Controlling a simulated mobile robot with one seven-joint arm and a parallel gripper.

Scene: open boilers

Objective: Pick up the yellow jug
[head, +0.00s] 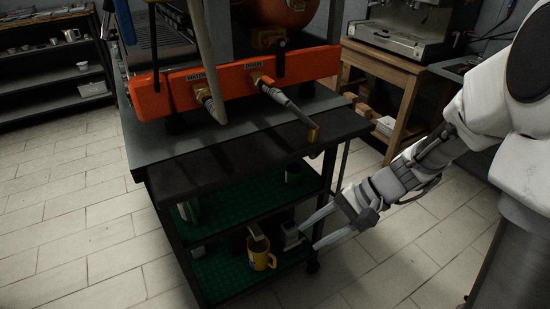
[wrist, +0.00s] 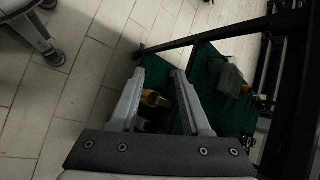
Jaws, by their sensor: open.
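The yellow jug (head: 261,254) stands on the green-matted lower shelf (head: 222,281) of the dark cart, near its front edge. In the wrist view the jug (wrist: 152,98) shows partly between my fingers, some distance beyond them; its lower part is hard to make out in shadow. My gripper (head: 313,233) is open and empty, to the right of the jug in the head view and apart from it. It also shows in the wrist view (wrist: 158,80), with its two fingers spread.
The cart's top (head: 230,148) carries an orange machine (head: 235,80) with pipes. A middle shelf (head: 255,193) lies above the jug, with a cart leg (head: 330,170) near my gripper. Dark and grey items (head: 290,235) stand close beside the jug. Tiled floor (head: 90,220) is clear at left.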

